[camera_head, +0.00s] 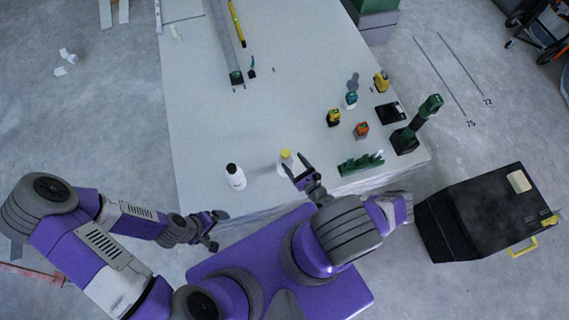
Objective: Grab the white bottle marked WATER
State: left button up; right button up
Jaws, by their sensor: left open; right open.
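A white bottle with a black cap (236,178) stands upright near the front edge of the white table (205,115). A second pale bottle with a yellow cap (286,156) stands to its right. No WATER marking is legible on either, so I cannot tell which is marked. My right gripper (295,164) is open, with its fingers close to the yellow-capped bottle and partly covering it. I cannot tell whether they touch. My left gripper (219,230) is open and empty, low and in front of the table, apart from the black-capped bottle.
A green drill (430,107), a green rack-like item (361,164), a black box (390,112) and several small yellow, orange and teal items crowd the table's right side. A long rail (222,40) and a yellow level (237,22) lie farther back. The left table surface is clear.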

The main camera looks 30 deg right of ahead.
aim_at(288, 158)
jog(key=w, duration=0.2)
jog(key=w+a+b, duration=0.1)
jog(key=w, duration=0.2)
jog(key=shift+w+a+r, duration=0.1)
jog(key=shift+w, duration=0.05)
jog(key=shift+c, duration=0.3)
grip_shut()
